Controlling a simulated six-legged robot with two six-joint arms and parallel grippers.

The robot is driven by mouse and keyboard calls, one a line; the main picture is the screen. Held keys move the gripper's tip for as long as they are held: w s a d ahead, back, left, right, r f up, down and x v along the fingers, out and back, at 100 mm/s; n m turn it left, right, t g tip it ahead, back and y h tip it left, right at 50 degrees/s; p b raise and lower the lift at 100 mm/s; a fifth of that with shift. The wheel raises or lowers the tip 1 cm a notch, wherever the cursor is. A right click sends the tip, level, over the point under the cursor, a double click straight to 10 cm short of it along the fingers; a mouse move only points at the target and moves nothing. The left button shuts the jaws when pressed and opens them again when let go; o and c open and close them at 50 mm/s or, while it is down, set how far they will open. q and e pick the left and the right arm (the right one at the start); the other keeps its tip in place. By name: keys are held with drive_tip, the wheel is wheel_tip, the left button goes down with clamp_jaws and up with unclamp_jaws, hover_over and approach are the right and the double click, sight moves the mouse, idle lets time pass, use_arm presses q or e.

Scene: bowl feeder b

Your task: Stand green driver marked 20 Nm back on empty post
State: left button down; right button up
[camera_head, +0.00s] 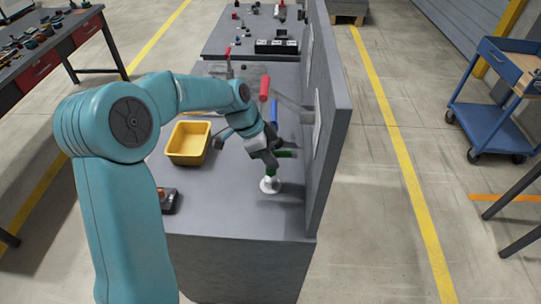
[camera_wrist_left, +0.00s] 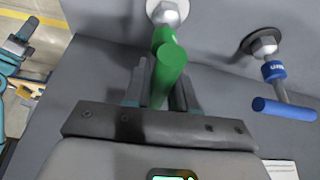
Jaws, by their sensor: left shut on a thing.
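My left gripper (camera_head: 267,157) is shut on the green driver (camera_head: 284,153), whose grip sticks out to the right of the fingers. In the left wrist view the green driver (camera_wrist_left: 170,62) lies between the two fingers (camera_wrist_left: 159,88). Its far green end meets or overlaps a silver hex-shaped post with a round pale base (camera_wrist_left: 168,12). In the head view the pale base (camera_head: 270,185) sits on the bench just below the green part. I cannot tell whether the driver is fully seated on it. The 20 Nm marking is not readable. My right gripper is out of view.
A blue driver (camera_wrist_left: 283,108) stands on its own post to the right in the wrist view. A red driver (camera_head: 265,88) stands farther back. A yellow bin (camera_head: 188,143) is left on the grey bench. A grey upright panel (camera_head: 328,115) borders the right side.

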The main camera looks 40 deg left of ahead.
use_arm(q)
drive_tip(key=shift+f+b, duration=0.25)
drive_tip(key=shift+b, duration=0.25)
idle(0.4)
drive_tip(key=c, duration=0.8)
unclamp_jaws()
drive_tip(key=shift+c, duration=0.2)
drive_tip(key=b+v, duration=0.1)
drive_tip(key=v, duration=1.5)
drive_tip(key=shift+r, duration=0.2)
drive_tip(key=shift+s, duration=0.1)
